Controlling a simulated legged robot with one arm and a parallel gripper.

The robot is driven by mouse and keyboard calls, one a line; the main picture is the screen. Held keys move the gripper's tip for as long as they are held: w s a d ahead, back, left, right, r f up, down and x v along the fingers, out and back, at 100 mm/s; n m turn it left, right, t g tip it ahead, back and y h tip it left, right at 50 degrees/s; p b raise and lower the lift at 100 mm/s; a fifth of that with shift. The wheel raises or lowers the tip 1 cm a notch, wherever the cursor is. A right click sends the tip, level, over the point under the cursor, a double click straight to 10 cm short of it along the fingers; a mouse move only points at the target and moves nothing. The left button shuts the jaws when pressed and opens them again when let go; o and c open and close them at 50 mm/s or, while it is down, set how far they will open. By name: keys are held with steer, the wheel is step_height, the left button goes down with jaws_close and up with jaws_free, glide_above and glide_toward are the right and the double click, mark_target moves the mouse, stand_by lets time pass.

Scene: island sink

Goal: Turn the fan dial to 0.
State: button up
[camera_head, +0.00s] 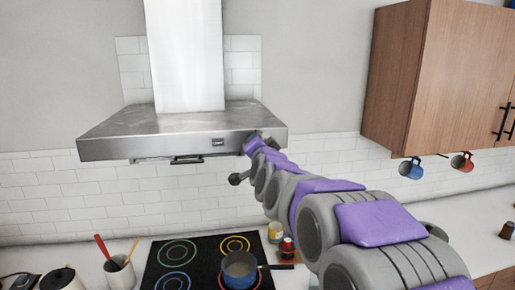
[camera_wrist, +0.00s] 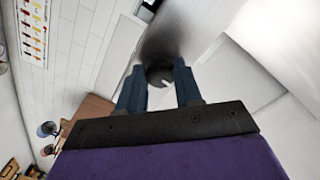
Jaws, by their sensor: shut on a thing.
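The steel range hood (camera_head: 110,147) is on the tiled back wall, with a small display (camera_head: 217,142) on its front edge. My gripper (camera_head: 254,140) is at the right part of that front edge, and my arm hides the dial in the head view. In the wrist view, the fan dial (camera_wrist: 158,76) is a dark round knob between the two blue-grey fingertips of my gripper (camera_wrist: 159,84). The fingers are shut on the dial, one on each side. The dial's marks and setting cannot be read.
Below the hood is a black cooktop (camera_head: 205,251) with a pot (camera_head: 239,268) on it. A utensil holder (camera_head: 119,273) stands to its left. A wooden cabinet (camera_head: 420,75) hangs at the right, with a blue mug (camera_head: 411,168) and a red mug (camera_head: 461,162) below it.

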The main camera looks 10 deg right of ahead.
steer(key=shift+f+n, duration=0.45)
steer(key=shift+n, duration=0.35)
steer(key=shift+b, duration=0.3)
steer(key=o, duration=0.7)
steer(key=shift+r, duration=0.1)
steer(key=o, duration=0.3)
steer(key=shift+w, duration=0.15)
steer(key=shift+o, duration=0.2)
steer(key=shift+r, duration=0.2)
steer(key=shift+s, duration=0.25)
steer(key=s+b, duration=0.1)
steer(key=s, duration=1.6)
steer(key=shift+a+r, duration=0.25)
steer(key=shift+a, duration=0.1)
